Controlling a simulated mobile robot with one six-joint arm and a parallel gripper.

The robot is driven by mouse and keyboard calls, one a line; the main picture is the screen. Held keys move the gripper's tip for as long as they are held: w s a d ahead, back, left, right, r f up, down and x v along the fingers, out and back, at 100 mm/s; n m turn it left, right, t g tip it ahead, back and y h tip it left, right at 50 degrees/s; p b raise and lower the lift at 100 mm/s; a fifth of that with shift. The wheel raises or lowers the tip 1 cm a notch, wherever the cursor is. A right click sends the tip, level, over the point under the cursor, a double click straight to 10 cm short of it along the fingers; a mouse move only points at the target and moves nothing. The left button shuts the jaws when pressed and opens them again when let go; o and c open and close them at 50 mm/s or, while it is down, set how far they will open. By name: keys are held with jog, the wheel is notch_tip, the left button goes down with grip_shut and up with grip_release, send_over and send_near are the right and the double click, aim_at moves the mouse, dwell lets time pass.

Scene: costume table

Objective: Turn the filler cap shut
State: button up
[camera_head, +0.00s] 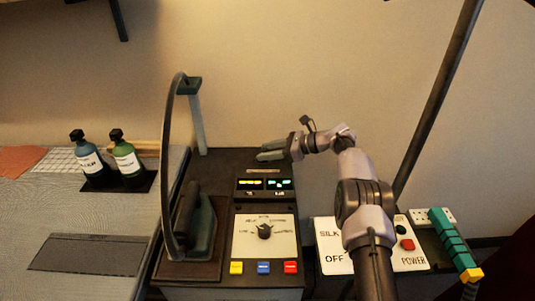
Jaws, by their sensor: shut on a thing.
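My gripper (270,152) is at the back of the dark steam station (220,163), above its top, with its fingers pointing left. It is shut on the filler cap. The cap itself is hidden by the fingers and too small to make out, so I cannot tell how far it is turned. My arm comes in from the front right and bends left over the station.
An iron (192,222) stands on the station's left, with a hose arching above it. A dial (265,231) and coloured buttons are in front. Two bottles (125,157) stand left. A switch panel (330,262) and pole (440,100) are right.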

jog(key=o, duration=1.4)
jog(key=p+v, duration=0.3)
jog(key=v, duration=0.3)
jog(key=shift+s+d+r, duration=0.1)
jog(key=shift+d+r, duration=0.05)
jog(key=shift+r, duration=0.1)
jog(key=shift+s+d, duration=0.15)
jog(key=shift+d, duration=0.35)
